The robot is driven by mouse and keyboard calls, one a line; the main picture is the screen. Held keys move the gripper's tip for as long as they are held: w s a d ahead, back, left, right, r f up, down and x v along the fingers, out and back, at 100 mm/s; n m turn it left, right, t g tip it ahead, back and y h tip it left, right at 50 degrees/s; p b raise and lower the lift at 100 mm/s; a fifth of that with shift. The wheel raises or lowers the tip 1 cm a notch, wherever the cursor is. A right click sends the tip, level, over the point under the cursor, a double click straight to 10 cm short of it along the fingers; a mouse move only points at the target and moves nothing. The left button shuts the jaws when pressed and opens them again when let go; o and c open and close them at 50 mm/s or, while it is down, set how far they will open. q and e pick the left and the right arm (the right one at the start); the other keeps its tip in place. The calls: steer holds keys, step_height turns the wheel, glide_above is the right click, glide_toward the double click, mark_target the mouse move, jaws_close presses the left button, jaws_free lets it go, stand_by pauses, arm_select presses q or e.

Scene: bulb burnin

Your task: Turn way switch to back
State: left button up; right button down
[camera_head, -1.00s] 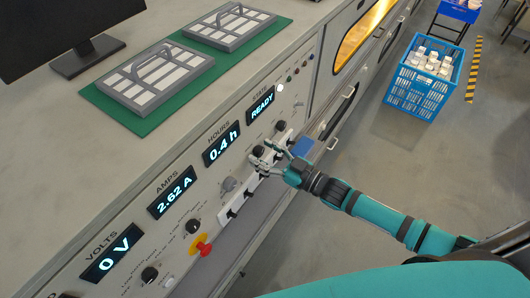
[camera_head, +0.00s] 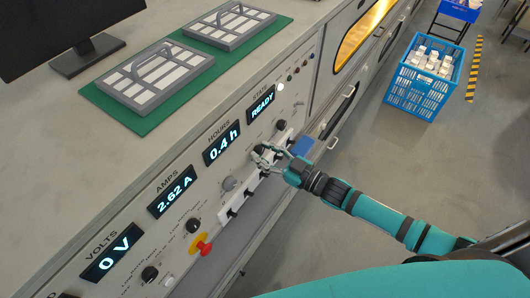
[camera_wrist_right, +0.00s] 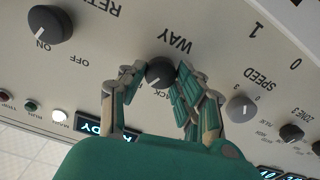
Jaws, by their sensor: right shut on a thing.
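The way switch is a dark round knob (camera_wrist_right: 160,72) with a white pointer line, on the grey panel under the printed word WAY in the right wrist view. The pointer slants to the lower left there. A partly covered label ending in "ACK" is beside the knob. My right gripper (camera_wrist_right: 160,80) has its fingers on either side of the knob and is shut on it. My left gripper is not in view.
Near the switch are a grey speed knob (camera_wrist_right: 240,108), a dark return knob (camera_wrist_right: 50,25) and a white strip with several dark switches (camera_head: 240,202). A red knob on yellow (camera_head: 201,246) is lower left. A blue crate (camera_head: 424,82) stands on the floor.

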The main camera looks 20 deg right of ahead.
steer(key=n, duration=0.5)
steer(key=shift+b, duration=0.3)
steer(key=n+b, duration=0.1)
steer(key=n, duration=0.4)
steer(key=shift+s+a+f+n, duration=0.1)
steer(key=shift+n, duration=0.2)
steer(key=c, duration=0.9)
jaws_free()
steer(key=shift+c, duration=0.2)
steer(key=shift+s, duration=0.1)
steer(key=v, duration=1.2)
